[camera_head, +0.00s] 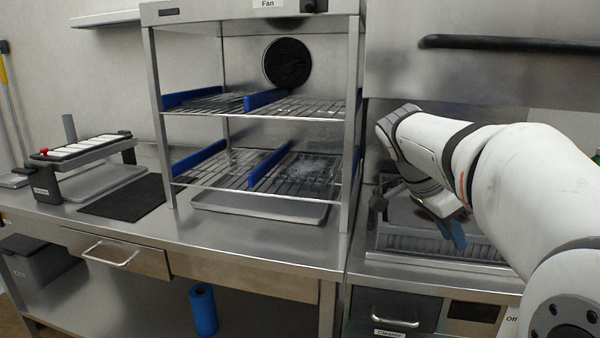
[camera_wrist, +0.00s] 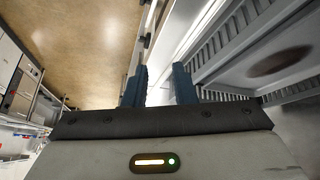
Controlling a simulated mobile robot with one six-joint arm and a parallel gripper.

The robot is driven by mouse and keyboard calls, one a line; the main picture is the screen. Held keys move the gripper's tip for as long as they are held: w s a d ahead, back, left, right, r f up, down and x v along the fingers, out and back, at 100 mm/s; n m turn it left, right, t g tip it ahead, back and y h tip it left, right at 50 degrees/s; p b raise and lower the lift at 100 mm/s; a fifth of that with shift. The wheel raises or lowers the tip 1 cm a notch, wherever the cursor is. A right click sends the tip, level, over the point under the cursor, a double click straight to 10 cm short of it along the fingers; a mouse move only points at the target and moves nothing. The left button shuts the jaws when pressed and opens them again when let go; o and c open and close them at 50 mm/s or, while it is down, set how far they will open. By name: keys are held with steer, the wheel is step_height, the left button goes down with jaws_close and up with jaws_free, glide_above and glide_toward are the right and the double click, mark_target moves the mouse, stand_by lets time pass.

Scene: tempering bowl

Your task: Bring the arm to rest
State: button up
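My arm is white and reaches in from the right in the head view. My gripper (camera_head: 454,232) hangs at its end, pointing down over the front part of a grey ribbed tray or basin (camera_head: 400,241) on the right-hand counter. In the wrist view the two blue fingers of my gripper (camera_wrist: 160,88) stand apart with a clear gap and nothing between them. The gripper is open and empty. The brown floor (camera_wrist: 75,40) and the counter's edge show beyond the fingers.
A two-shelf wire rack (camera_head: 347,150) with blue dividers stands on the steel counter left of my arm. A tray (camera_head: 260,206) lies beneath it. A dark mat (camera_head: 122,196) and a slotted stand (camera_head: 85,150) are further left. A dark bar (camera_head: 510,44) runs along the upper right.

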steer(key=s+a+n+t+y+p, duration=0.2)
steer(key=s+a+n+y+p, duration=0.4)
steer(key=s+a+n+p, duration=0.5)
steer(key=s+n+p, duration=0.3)
steer(key=n+p, duration=0.2)
steer(key=p, duration=0.2)
steer(key=shift+s+a+r, duration=0.2)
steer(key=shift+s+r, duration=0.15)
steer(key=shift+r, duration=0.05)
